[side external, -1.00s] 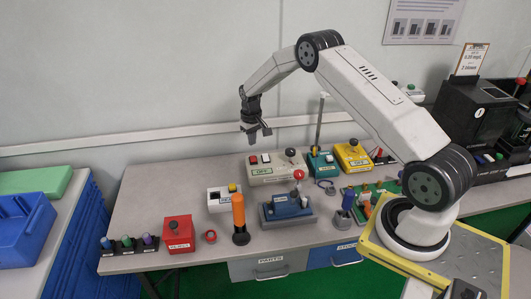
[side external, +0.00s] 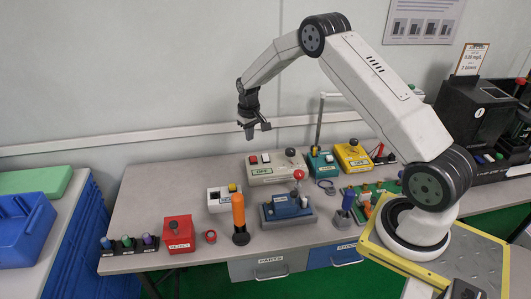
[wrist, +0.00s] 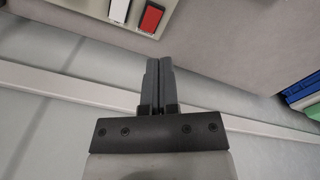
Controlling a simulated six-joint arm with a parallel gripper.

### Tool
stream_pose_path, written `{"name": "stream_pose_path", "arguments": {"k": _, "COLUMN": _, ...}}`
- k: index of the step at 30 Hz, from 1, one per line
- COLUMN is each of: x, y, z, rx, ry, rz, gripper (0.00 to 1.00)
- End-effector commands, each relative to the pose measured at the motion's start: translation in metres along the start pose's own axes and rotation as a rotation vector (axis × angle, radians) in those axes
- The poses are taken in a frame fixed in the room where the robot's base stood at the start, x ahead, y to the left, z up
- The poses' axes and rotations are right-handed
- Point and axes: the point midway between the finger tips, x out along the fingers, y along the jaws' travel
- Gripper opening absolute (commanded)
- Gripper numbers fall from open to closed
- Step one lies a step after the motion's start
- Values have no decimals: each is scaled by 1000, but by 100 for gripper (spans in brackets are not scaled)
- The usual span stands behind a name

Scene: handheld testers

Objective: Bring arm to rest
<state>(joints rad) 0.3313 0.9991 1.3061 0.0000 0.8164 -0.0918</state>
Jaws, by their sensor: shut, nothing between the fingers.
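My gripper (side external: 252,133) hangs in the air above the back edge of the workbench (side external: 140,215), in front of the wall rail. It points downward and holds nothing. In the wrist view its two dark fingers (wrist: 158,78) lie side by side, closed together. The beige box with a black knob and red and white switches (side external: 277,167) stands on the bench below and to the right of the gripper, apart from it. The same box's edge shows at the top of the wrist view (wrist: 120,12).
The bench holds an orange-handled tool (side external: 239,217), a red REJECT box (side external: 178,234), a blue device with a red ball lever (side external: 288,209), a yellow box (side external: 353,155) and a teal box with a tall post (side external: 321,162). Blue bins (side external: 22,230) stand left. The back-left bench top is bare.

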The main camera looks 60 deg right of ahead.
Motion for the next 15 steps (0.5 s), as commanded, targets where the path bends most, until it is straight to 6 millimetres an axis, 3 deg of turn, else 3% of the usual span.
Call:
{"name": "stream_pose_path", "arguments": {"k": 8, "x": -43, "y": -39, "z": 36, "rx": -51, "ry": 43, "rz": 1, "gripper": 0}}
{"name": "stream_pose_path", "arguments": {"k": 15, "x": -74, "y": -69, "z": 80, "rx": -94, "ry": 83, "rz": -2, "gripper": 0}}
